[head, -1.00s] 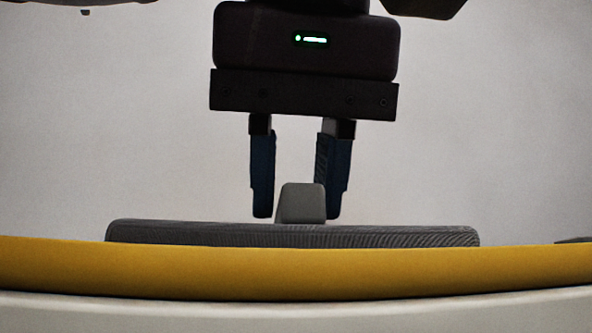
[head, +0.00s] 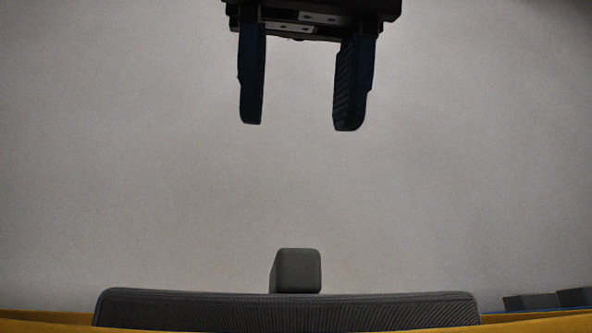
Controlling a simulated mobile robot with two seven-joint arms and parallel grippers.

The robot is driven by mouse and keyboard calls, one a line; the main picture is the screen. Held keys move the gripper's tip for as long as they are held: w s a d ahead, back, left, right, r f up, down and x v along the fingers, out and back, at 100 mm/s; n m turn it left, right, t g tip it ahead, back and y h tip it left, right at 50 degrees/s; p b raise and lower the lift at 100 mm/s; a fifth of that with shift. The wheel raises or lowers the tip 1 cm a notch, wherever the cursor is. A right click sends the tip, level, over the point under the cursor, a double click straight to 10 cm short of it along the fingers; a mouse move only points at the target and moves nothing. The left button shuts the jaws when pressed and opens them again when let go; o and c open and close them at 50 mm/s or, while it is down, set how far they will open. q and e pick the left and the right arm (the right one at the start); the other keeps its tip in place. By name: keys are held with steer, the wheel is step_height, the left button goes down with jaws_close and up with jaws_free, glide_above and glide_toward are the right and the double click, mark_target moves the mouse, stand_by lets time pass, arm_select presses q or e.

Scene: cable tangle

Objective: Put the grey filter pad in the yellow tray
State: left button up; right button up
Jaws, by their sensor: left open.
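The grey filter pad (head: 285,312) is a long, dark grey ribbed slab with a lighter grey block-shaped handle (head: 297,270) standing up at its middle. It lies low in the head view, level or nearly so, and appears to sit within the yellow tray (head: 540,323). Only thin strips of the tray's yellow rim show along the bottom edge, and the pad's underside is hidden behind it. My left gripper (head: 302,126) is open and empty, fingers pointing down, well above the handle with a clear gap. My right gripper is not in view.
Two small dark grey blocks, one (head: 530,301) beside the other (head: 575,297), show at the lower right beyond the tray's rim. A plain grey surface fills the background. The space around my left gripper's fingers is clear.

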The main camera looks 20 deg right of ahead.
arm_select(q)
steer(key=v, duration=0.3)
steer(key=shift+s+r, duration=0.1)
steer(key=shift+r, duration=0.05)
stand_by(0.6)
